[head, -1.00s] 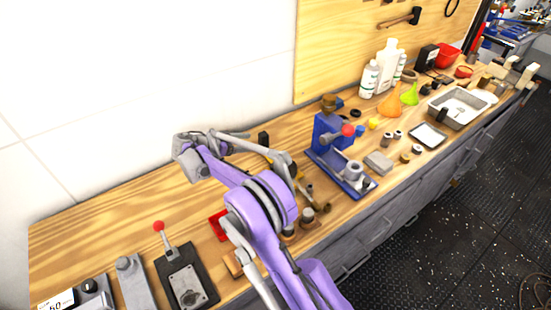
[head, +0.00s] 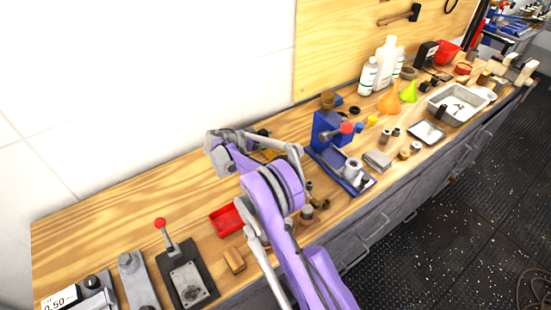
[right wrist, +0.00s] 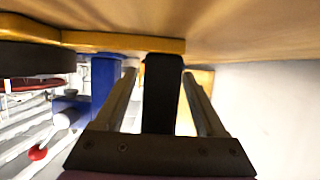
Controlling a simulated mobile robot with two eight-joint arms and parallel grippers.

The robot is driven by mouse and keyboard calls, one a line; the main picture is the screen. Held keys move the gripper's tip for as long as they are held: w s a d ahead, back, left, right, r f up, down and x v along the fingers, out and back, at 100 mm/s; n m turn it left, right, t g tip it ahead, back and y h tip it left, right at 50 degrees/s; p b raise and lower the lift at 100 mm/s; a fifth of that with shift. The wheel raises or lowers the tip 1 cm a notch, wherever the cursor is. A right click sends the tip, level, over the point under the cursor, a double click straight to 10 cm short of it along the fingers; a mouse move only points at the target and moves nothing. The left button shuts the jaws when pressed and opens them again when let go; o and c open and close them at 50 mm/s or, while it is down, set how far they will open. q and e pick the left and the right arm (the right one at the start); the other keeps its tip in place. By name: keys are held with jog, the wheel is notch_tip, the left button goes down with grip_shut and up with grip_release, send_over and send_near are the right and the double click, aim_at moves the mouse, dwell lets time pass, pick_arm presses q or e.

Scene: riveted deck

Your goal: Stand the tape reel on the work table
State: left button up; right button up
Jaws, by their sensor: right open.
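A yellow and black object that looks like the tape reel (head: 271,154) lies low on the work table (head: 120,212), partly hidden behind my right arm in the head view. In the right wrist view, its black grip (right wrist: 163,98) stands between the two fingers, and a yellow bar (right wrist: 120,43) runs along the wooden surface. My right gripper (right wrist: 160,74) is open, with a finger on each side of the black grip; contact cannot be made out. In the head view the right gripper (head: 250,155) is near the wall, largely covered by my arm. My left gripper is not in view.
A blue press (head: 330,135) with a red knob stands right of my arm. A red tray (head: 226,220) and a wooden block (head: 234,260) lie in front. A lever device (head: 188,280) stands at front left. The table's back left is bare.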

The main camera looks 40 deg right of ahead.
grip_shut()
dwell(1.3)
